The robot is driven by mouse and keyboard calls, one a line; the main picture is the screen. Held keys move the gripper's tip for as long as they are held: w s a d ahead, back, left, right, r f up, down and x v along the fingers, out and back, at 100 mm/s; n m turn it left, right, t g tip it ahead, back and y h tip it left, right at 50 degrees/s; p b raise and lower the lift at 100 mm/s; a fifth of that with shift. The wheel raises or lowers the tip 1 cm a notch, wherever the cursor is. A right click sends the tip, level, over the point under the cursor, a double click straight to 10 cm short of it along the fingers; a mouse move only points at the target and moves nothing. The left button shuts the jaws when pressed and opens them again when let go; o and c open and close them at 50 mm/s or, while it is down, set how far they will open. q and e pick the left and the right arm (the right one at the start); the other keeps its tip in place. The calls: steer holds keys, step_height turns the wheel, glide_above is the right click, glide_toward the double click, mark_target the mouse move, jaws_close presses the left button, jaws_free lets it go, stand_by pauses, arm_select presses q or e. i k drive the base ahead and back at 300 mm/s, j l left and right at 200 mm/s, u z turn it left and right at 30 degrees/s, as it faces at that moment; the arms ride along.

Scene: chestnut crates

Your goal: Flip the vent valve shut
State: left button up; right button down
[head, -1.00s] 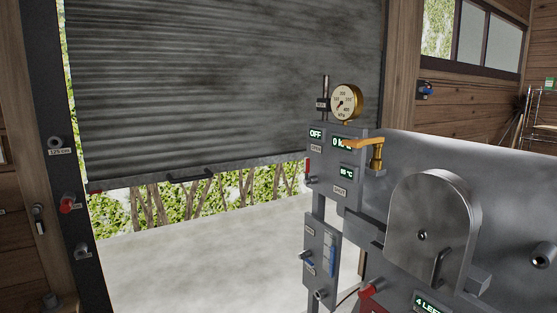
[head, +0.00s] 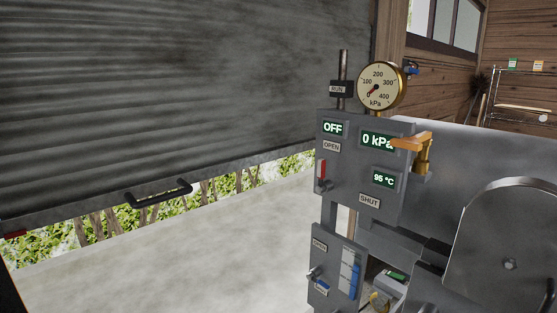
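No handle in the head view is labelled as the vent valve, so I cannot tell for sure which one it is. A brass valve (head: 422,160) with an orange lever handle (head: 408,141) sits at the right edge of the upper grey panel (head: 347,191). The handle points left, roughly level, in front of the 0 kPa display. A red lever (head: 322,170) stands upright at the panel's left edge. An OPEN label (head: 331,147) is at the upper left and a SHUT label (head: 369,201) is lower down. Neither of my grippers shows.
A round gauge (head: 379,86) tops the panel, its needle near zero. Displays read OFF, 0 kPa and 95 °C. A lower panel (head: 323,262) carries a blue-handled lever (head: 321,284). A metal drum-like door (head: 508,240) stands right. A partly raised shutter (head: 170,110) and open floor are left.

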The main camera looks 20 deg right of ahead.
mark_target(320, 189)
steer(key=i+j, duration=0.25)
steer(key=i, duration=0.15)
steer(key=i+j+u, duration=0.1)
steer(key=i, duration=0.25)
steer(key=j, duration=0.1)
